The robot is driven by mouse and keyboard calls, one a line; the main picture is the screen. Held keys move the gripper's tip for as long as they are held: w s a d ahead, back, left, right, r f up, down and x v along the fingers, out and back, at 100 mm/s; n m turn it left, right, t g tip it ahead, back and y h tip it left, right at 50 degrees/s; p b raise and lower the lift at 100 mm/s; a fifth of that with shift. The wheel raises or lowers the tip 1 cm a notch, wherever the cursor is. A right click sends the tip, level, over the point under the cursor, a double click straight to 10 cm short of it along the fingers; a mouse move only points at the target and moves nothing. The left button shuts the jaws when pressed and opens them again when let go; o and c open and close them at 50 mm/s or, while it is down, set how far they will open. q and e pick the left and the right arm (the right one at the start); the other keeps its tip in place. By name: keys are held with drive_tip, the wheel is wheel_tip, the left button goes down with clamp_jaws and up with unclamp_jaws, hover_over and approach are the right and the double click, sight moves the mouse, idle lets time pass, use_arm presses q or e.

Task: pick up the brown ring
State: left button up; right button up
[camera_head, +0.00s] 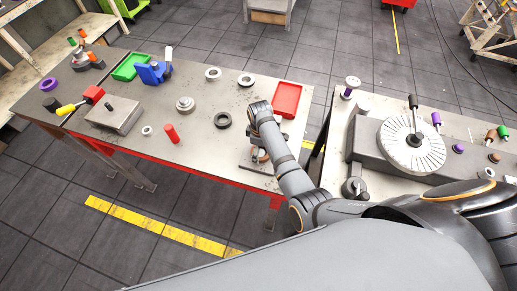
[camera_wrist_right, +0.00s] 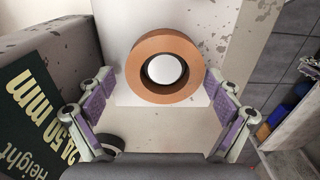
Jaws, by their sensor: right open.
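The brown ring (camera_wrist_right: 165,96) lies flat in the right wrist view, around a round white top that shows through its hole. It is over a pale plate (camera_wrist_right: 128,92). My right gripper (camera_wrist_right: 160,80) is open, with one purple-padded finger on each side of the ring's near part and a gap on both sides. In the head view my right gripper (camera_head: 259,154) points down at the right end of the left table, and it and the arm mostly hide the ring there. My left gripper is not in view.
A dark panel with "24.50 mm Height" (camera_wrist_right: 35,110) stands close left in the wrist view. A red tray (camera_head: 287,99) is behind the gripper, and a dark ring (camera_head: 222,120) lies to its left. The right table holds a round dial (camera_head: 400,155).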

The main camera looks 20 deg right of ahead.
drive_tip(key=shift+s+d+r, duration=0.15)
drive_tip(key=shift+s+r, duration=0.15)
drive_tip(key=shift+s, duration=0.2)
drive_tip(key=c, duration=0.6)
drive_tip(key=shift+w, duration=0.15)
drive_tip(key=c, duration=0.9)
